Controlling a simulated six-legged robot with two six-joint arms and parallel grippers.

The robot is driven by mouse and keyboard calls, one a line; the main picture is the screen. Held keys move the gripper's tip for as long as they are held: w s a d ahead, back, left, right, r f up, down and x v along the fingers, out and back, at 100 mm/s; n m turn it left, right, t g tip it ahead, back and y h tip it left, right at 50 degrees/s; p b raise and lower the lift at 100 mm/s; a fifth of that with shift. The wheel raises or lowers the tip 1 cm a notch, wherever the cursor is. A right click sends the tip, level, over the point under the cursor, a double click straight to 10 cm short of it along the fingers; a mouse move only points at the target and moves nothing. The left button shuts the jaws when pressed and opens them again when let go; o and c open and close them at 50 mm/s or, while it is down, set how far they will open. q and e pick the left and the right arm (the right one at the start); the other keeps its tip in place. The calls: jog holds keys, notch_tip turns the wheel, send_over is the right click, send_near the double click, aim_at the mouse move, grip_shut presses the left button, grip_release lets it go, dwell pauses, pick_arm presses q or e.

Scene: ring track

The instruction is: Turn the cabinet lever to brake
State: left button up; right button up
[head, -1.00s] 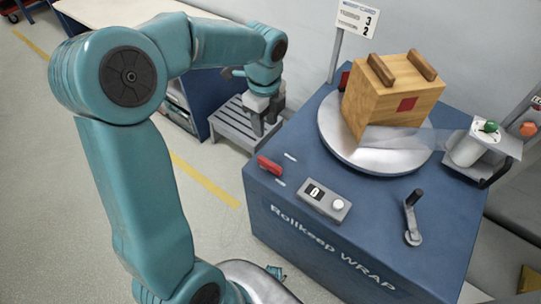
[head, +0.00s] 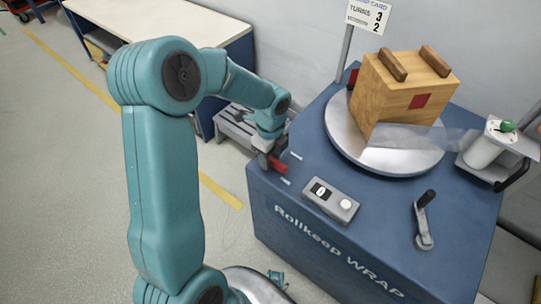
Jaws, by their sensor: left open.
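The blue cabinet (head: 272,205) reads "Rollkeep WRAP" on its front. Its red lever (head: 279,166) sits at the left corner of the top, between two short white marks. What the marks stand for cannot be read. My left gripper (head: 266,163) is open at the lever's left end, with its fingers close around or beside it. I cannot tell whether they touch it. The gripper hides part of the lever. My right gripper is out of view.
A wooden box (head: 405,90) with a red square stands on the round turntable (head: 345,140), clear film trailing from it. A counter box (head: 331,199) showing 0, a crank (head: 424,222) and a film roll (head: 488,150) are on the cabinet. A grey slatted stand (head: 232,130) is behind my gripper.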

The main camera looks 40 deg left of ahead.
pick_arm(q)
grip_shut()
jog(key=shift+n, duration=0.3)
jog(key=n, duration=0.3)
jog(key=shift+w+a+n, duration=0.1)
jog(key=shift+n, duration=0.3)
jog(key=n, duration=0.4)
jog(key=shift+w+n+b, duration=0.1)
jog(key=shift+n+b, duration=0.2)
jog(key=shift+b, duration=0.05)
jog(key=n, duration=0.4)
jog(key=shift+a+b, duration=0.15)
jog(key=shift+b, duration=0.2)
jog(key=shift+a+n+b, duration=0.1)
jog(key=shift+n+b, duration=0.3)
jog(key=shift+n, duration=2.1)
